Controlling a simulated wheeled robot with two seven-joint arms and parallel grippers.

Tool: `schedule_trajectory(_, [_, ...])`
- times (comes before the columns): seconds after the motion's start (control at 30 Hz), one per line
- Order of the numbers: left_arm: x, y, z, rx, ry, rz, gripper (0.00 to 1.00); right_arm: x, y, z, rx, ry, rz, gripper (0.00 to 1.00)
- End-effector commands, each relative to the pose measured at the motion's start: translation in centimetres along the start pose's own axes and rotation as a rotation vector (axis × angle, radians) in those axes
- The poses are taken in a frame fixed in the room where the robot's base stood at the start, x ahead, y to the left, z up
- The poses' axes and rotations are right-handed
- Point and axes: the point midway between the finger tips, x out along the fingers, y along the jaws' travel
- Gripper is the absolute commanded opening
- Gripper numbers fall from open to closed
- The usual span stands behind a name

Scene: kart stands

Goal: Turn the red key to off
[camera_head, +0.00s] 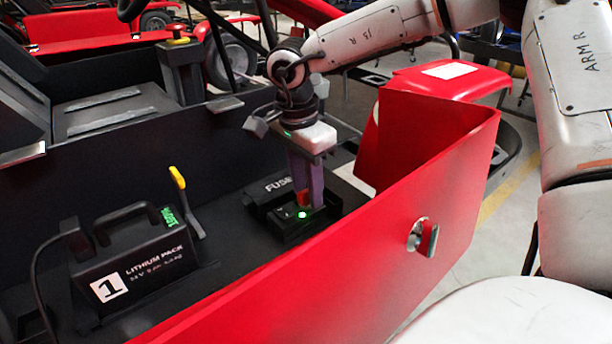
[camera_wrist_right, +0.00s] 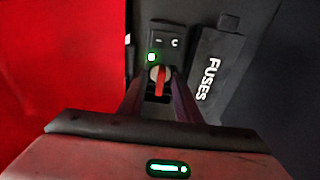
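The red key (camera_wrist_right: 160,84) stands in a round silver switch on the dark fuse box, roughly upright in the right wrist view. In the head view a bit of the red key (camera_head: 301,199) shows between the fingers. My right gripper (camera_wrist_right: 158,88) points down over the box (camera_head: 290,222), one finger on each side of the key. A gap shows between the fingers and the key, so it looks open. A green light (camera_wrist_right: 151,57) beside the key is lit; small markings sit above it. My left gripper is not in view.
A red side panel (camera_head: 400,262) rises close beside the fuse box, with a silver-and-red fitting (camera_head: 423,237) on its outer face. A black lithium pack (camera_head: 130,265) stands left, with a yellow-tipped lever (camera_head: 178,178) behind it. Other karts fill the background.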

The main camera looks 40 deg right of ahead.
Motion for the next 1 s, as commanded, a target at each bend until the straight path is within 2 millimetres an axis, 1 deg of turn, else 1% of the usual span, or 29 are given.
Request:
schedule_trajectory(0.2, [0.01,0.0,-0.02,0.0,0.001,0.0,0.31,0.06,0.0,-0.01,0.0,0.0,0.0,0.3])
schedule_trajectory(0.23, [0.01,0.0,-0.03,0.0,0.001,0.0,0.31,0.05,0.0,-0.01,0.0,0.0,0.0,0.29])
schedule_trajectory(0.37, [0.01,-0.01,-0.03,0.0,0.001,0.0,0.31,0.04,-0.01,-0.01,0.0,0.0,0.0,0.07])
schedule_trajectory(0.4, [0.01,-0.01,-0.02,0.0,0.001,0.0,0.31,0.03,-0.01,-0.01,0.0,0.0,0.0,0.0])
schedule_trajectory(0.57, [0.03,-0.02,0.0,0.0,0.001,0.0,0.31,0.03,-0.01,-0.01,-0.006,-0.001,-0.001,0.0])
schedule_trajectory(0.63, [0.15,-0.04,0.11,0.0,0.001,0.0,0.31,0.09,0.0,0.0,-0.05,-0.001,-0.007,0.0])
schedule_trajectory(0.9, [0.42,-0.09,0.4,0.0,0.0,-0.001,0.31,0.03,0.1,-0.04,-0.441,-0.002,-0.055,0.0])
schedule_trajectory(1.0, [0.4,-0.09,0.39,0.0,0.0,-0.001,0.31,0.0,0.11,-0.04,-0.51,-0.001,-0.063,0.0])
